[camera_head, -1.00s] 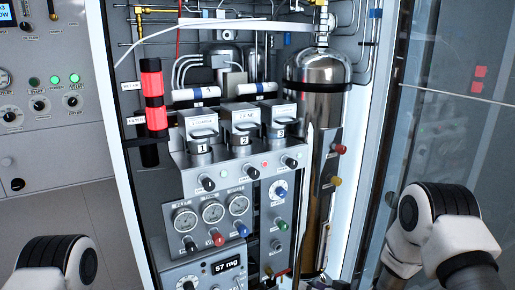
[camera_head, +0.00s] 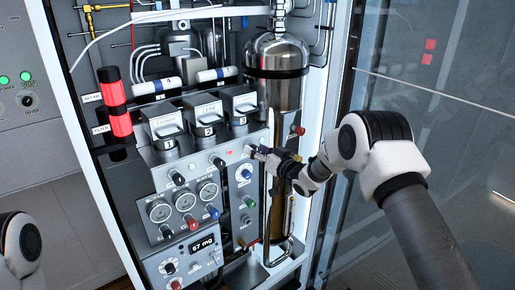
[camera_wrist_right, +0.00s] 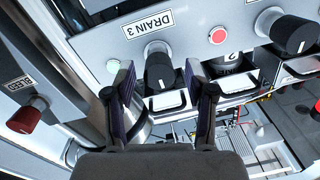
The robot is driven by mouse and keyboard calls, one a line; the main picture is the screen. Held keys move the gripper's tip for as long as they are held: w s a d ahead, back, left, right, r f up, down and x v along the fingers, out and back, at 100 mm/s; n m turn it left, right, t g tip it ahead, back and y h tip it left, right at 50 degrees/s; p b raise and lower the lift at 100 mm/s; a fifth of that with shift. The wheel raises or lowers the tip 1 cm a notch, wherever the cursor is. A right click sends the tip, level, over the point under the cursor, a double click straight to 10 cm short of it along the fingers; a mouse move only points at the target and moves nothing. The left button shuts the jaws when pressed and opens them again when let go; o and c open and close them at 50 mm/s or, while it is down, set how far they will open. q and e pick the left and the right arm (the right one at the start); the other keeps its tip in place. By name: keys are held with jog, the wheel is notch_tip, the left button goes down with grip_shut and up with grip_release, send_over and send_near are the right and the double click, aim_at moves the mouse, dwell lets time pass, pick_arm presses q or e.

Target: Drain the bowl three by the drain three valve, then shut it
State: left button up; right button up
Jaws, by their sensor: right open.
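Bowl three (camera_head: 240,103) is the rightmost of three square-topped bowls on the grey panel in the head view. The drain three valve is a black knob (camera_wrist_right: 159,72) beneath the DRAIN 3 label in the right wrist view. In the head view my gripper mostly hides it. My right gripper (camera_head: 258,153) reaches the panel from the right. In the right wrist view its two fingers (camera_wrist_right: 154,76) stand apart on either side of the knob, with no clear contact visible. My left gripper is out of view; only part of my left arm shows at lower left.
A tall steel cylinder (camera_head: 275,95) stands just right of the bowls, behind my right wrist. A red lamp (camera_wrist_right: 217,36) sits beside the knob. A red BLEED knob (camera_wrist_right: 26,116) is at left in the wrist view. Gauges (camera_head: 185,200) and a digital display (camera_head: 202,245) lie below.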

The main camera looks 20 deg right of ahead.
grip_shut()
jog(key=shift+f, duration=0.1)
jog(key=shift+s+a+f+n+h+b, duration=0.1)
jog(key=shift+n+h+b, duration=0.15)
jog(key=shift+n+b, duration=5.1)
jog(key=shift+a+f+n+h+b, duration=0.1)
jog(key=shift+n+h+b, duration=0.15)
jog(key=shift+n+b, duration=5.1)
jog(key=shift+m+b, duration=1.1)
jog(key=shift+b, duration=0.05)
